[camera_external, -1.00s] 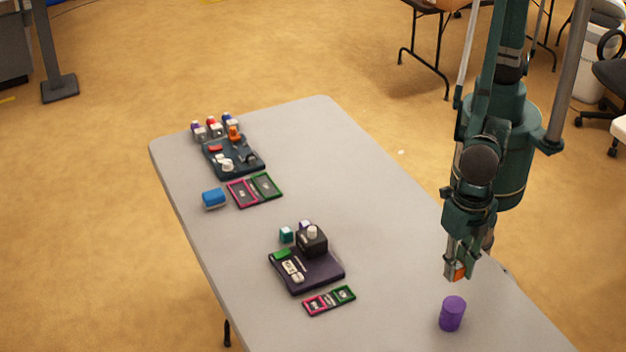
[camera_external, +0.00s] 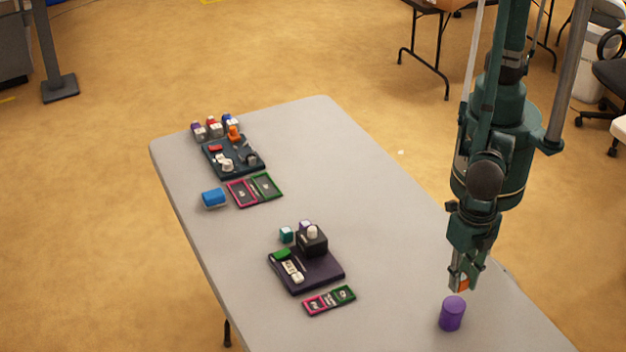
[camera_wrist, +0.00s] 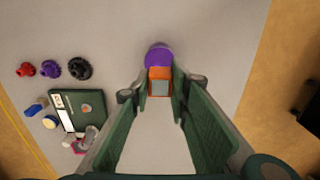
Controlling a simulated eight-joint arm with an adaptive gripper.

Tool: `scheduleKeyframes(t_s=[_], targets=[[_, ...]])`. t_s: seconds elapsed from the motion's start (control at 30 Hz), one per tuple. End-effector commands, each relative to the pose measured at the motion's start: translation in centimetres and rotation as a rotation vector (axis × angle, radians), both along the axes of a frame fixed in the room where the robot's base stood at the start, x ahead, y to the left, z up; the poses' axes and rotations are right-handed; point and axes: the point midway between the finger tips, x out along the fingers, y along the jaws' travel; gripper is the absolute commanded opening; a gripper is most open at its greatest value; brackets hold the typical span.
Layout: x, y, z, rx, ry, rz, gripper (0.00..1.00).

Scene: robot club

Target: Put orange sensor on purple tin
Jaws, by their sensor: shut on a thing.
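The orange sensor (camera_external: 463,284) is a small orange block held between the fingers of my gripper (camera_external: 461,283). In the wrist view the orange sensor (camera_wrist: 160,80) shows a grey square face between the two green fingers of my gripper (camera_wrist: 159,88). The purple tin (camera_external: 452,314) stands upright on the table, just below the held sensor. In the wrist view the purple tin (camera_wrist: 158,55) is partly hidden behind the sensor. The sensor looks to be just above the tin's top; I cannot tell whether they touch.
A grey table (camera_external: 400,260) carries everything. A dark purple board (camera_external: 318,275) with small parts and a pink-and-green tray (camera_external: 329,300) lie left of the tin. Another board (camera_external: 235,165) and a blue block (camera_external: 213,198) are farther back. The table around the tin is clear.

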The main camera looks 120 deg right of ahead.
Motion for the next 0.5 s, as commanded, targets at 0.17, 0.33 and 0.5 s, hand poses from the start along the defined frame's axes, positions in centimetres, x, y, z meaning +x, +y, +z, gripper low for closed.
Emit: scheduleKeyframes(t_s=[0.17,0.33,0.5], targets=[[0.0,0.0,-1.9,0.0,0.0,0.0,0.09],[0.0,0.0,-2.4,0.0,0.0,0.0,0.09],[0.0,0.0,-2.4,0.0,0.0,0.0,0.09]])
